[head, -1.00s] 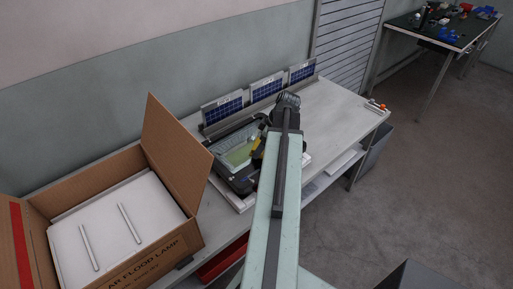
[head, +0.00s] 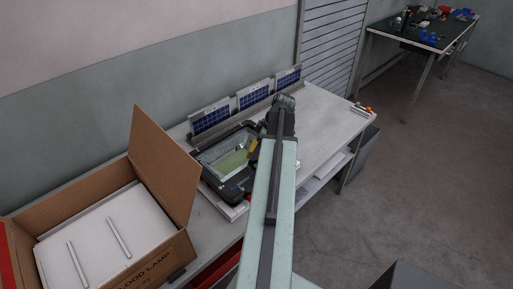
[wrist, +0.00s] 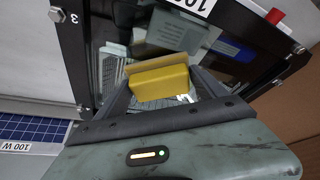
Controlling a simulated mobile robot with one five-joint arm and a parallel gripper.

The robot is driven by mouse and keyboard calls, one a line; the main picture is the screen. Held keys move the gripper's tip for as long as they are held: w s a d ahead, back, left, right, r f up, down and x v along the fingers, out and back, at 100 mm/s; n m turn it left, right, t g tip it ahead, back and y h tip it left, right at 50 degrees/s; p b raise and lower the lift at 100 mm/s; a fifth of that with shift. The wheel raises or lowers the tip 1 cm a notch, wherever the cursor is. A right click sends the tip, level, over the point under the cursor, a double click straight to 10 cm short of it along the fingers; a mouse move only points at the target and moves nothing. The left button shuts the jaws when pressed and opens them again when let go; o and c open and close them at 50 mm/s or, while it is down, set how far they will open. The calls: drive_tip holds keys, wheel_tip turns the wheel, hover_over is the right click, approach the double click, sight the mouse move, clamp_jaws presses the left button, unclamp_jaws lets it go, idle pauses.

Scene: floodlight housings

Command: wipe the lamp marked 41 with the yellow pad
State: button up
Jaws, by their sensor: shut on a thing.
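A floodlight lamp (head: 226,163) with a black frame and a pale green-looking glass face lies on the bench, left of my arm. It fills the upper part of the wrist view, where its dark glass (wrist: 226,70) reflects the surroundings. A "3" shows on its frame (wrist: 70,45); I cannot read a 41. My gripper (wrist: 160,92) is shut on the yellow pad (wrist: 160,82). The pad also shows in the head view (head: 253,147), over the right part of the lamp. I cannot tell whether it touches the glass. My arm partly hides the lamp's right side in the head view.
Several small solar panels (head: 252,95) stand in a rack behind the lamp. An open cardboard box (head: 165,165) with a white insert is at the left. The bench top (head: 325,115) is mostly clear to the right, with small items (head: 362,108) at its far end.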

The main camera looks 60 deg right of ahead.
drive_tip(key=shift+r+p, duration=2.8)
drive_tip(key=shift+r, duration=0.2)
wheel_tip(320, 180, up, 3)
drive_tip(key=p, duration=0.3)
drive_tip(key=shift+r, duration=0.1)
